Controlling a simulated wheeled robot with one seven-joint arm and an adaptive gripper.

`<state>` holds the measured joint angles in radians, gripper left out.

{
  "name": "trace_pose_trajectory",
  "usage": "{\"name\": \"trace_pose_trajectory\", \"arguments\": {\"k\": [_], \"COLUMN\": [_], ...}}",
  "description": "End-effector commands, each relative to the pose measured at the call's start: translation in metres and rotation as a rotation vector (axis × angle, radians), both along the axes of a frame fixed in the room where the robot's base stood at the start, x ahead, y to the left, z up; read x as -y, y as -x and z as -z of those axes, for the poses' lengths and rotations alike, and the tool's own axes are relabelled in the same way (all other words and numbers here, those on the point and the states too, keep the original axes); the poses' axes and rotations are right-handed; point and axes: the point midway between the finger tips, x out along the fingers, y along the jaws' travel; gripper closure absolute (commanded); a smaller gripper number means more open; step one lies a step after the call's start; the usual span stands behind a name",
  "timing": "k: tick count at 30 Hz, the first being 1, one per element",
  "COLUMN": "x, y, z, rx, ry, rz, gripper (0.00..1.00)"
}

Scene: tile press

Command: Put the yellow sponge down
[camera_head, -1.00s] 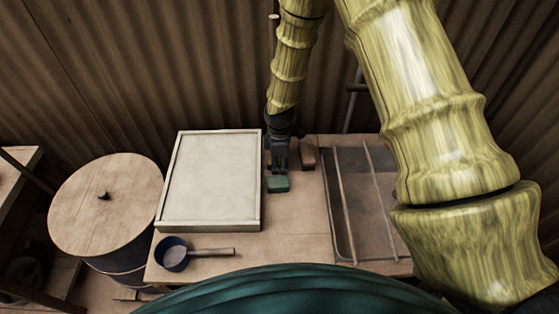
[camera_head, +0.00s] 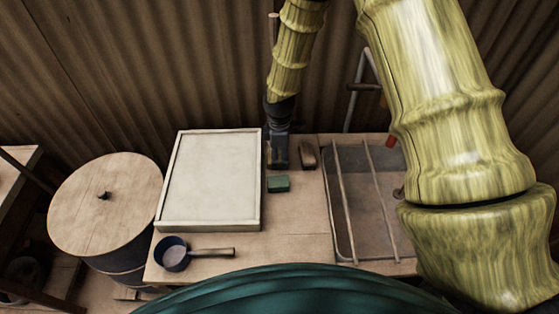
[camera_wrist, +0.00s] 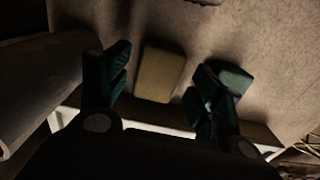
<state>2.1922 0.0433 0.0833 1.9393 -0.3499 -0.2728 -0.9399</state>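The yellow sponge (camera_wrist: 160,73) shows in the wrist view as a dull yellow block, lying on a flat surface between my gripper's two fingers. My gripper (camera_wrist: 163,82) is open there, with a gap on each side of the sponge. In the head view my gripper (camera_head: 278,165) points down at the back of the table, right of the white framed panel. The sponge is hidden or too dark to make out in that view.
A green block (camera_head: 278,184) lies just in front of my gripper, near one finger in the wrist view (camera_wrist: 234,77). A brown block (camera_head: 308,156) stands to the right. The framed panel (camera_head: 258,212), dark pan (camera_head: 173,256) and railed basin (camera_head: 348,232) flank clear tabletop.

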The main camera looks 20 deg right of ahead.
Motion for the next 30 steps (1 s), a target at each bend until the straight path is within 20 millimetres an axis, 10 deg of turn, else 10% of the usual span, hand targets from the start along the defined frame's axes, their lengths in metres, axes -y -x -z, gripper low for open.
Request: {"name": "trace_pose_trajectory", "arguments": {"k": [18,30], "x": [0.0,0.0], "y": [-0.001,0.0], "z": [-0.078,-0.095], "rx": [0.003,0.0], "ry": [0.0,0.0], "rz": [0.001,0.0], "gripper": [0.35,0.35]}}
